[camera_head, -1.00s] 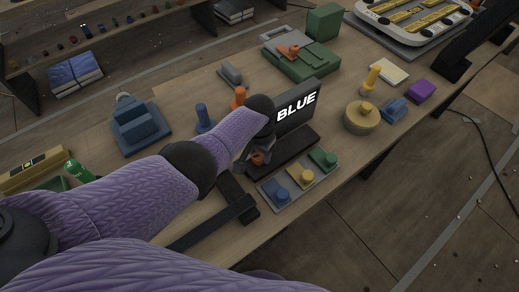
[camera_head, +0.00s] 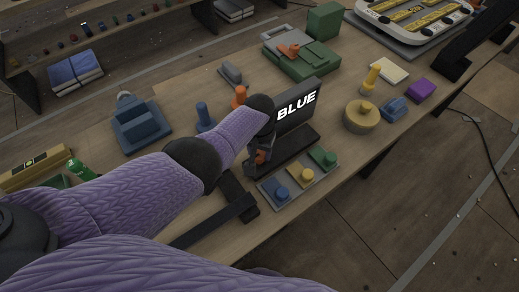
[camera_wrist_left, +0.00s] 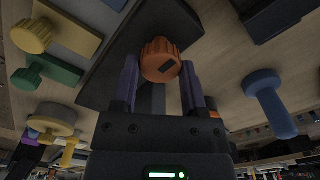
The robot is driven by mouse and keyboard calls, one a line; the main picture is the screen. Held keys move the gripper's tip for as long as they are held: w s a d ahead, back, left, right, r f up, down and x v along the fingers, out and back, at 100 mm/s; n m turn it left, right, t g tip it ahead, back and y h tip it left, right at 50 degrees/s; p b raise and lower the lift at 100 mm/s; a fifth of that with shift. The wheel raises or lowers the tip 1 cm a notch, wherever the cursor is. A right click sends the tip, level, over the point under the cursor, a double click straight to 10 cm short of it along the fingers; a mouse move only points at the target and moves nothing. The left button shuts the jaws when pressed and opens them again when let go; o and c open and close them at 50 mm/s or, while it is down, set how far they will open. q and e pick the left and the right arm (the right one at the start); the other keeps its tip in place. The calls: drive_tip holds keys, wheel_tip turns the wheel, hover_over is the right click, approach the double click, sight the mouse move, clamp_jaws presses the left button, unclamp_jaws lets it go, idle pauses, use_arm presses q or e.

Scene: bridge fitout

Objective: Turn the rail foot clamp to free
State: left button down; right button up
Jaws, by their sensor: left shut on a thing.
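An orange ribbed knob (camera_wrist_left: 160,62), which looks like the rail foot clamp's knob, sits between the two purple fingers of my left gripper (camera_wrist_left: 158,82) in the left wrist view. A dark slot or mark shows on its face. The gripper is shut on it. In the head view the orange knob (camera_head: 262,156) shows only in part below my dark wrist, at the end of the dark base under the sign marked BLUE (camera_head: 297,103). The fingertips there are largely hidden by my left arm. My right gripper is not in view.
A grey plate with blue, yellow and green knobbed blocks (camera_head: 301,175) lies close in front. A blue peg (camera_head: 203,117) and an orange piece (camera_head: 239,97) stand behind my arm. A round tan piece (camera_head: 361,117) is to the right.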

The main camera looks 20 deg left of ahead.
sight(260, 153)
use_arm(q)
drive_tip(key=shift+c, duration=0.7)
unclamp_jaws()
drive_tip(key=shift+r, duration=0.15)
wheel_tip(260, 153, up, 10)
drive_tip(key=p, duration=0.6)
drive_tip(key=shift+p, duration=0.4)
drive_tip(key=shift+f, duration=0.2)
